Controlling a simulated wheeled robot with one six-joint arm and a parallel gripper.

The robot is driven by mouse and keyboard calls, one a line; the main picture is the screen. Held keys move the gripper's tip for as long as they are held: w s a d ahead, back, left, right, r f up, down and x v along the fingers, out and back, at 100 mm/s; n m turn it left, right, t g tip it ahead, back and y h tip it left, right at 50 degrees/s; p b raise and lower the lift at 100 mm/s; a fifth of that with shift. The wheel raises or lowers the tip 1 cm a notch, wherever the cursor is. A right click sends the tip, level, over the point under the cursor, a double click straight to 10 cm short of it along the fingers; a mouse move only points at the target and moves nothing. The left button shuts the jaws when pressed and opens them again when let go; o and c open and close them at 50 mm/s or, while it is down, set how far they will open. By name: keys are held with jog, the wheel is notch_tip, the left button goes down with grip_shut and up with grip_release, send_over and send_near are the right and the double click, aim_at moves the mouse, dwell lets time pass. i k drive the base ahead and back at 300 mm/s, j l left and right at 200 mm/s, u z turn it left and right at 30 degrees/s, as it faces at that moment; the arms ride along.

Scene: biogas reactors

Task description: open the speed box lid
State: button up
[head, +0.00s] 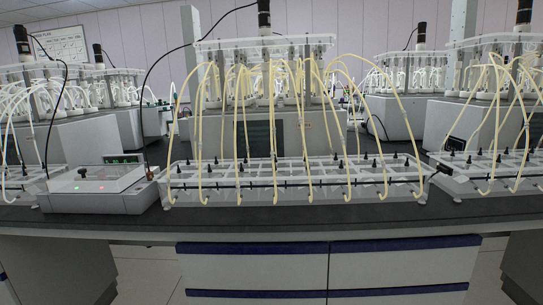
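The speed box (93,203) is a low grey box on the black bench top at the left. Its clear lid (120,174) appears to lie shut over the sloped top. A small black knob and red and green lights show through or on the lid; I cannot tell which. A green-lit display (122,159) stands at the box's back edge. My gripper is not in view.
A white rack (300,190) with many yellow tubes stands close to the right of the box, and another rack is at its left. A black cable rises behind the box. The bench's front strip (270,220) is clear.

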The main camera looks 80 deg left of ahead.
aim_at(66, 182)
jog(key=u, duration=3.45)
